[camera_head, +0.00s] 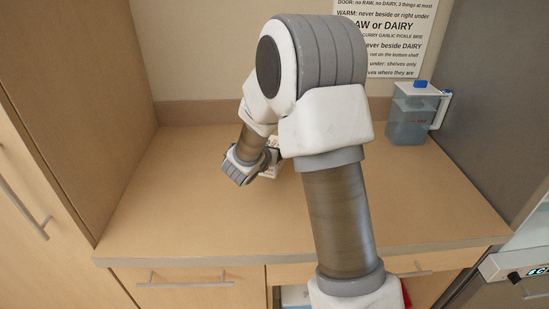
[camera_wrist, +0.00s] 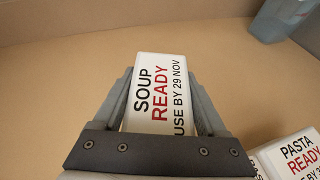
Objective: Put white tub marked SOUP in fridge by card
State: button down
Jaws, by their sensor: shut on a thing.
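The white tub marked SOUP READY, USE BY 29 NOV (camera_wrist: 158,75) sits between the fingers of my gripper (camera_wrist: 160,95) in the wrist view. My gripper is shut on it, over the wooden counter; I cannot tell whether the tub touches the counter. In the head view my arm hides most of the gripper and tub. The card (camera_head: 395,38) hangs on the back wall, partly cut off and partly covered by my arm. Its readable lines mention DOOR, WARM, RAW, DAIRY and shelves. At the lower right edge, a white unit with a lit display (camera_head: 515,275) shows in part.
A white tub marked PASTA READY (camera_wrist: 295,155) stands right of my gripper in the wrist view. The counter's (camera_head: 180,200) left part is clear.

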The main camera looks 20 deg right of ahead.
jog(key=shift+f, duration=1.95)
jog(key=shift+f+b, duration=0.15)
jog(key=shift+b, duration=0.2)
jog(key=shift+c, duration=1.8)
grip_release()
jog(key=shift+f, duration=0.1)
jog(key=o, duration=0.4)
jog(key=shift+c, duration=0.2)
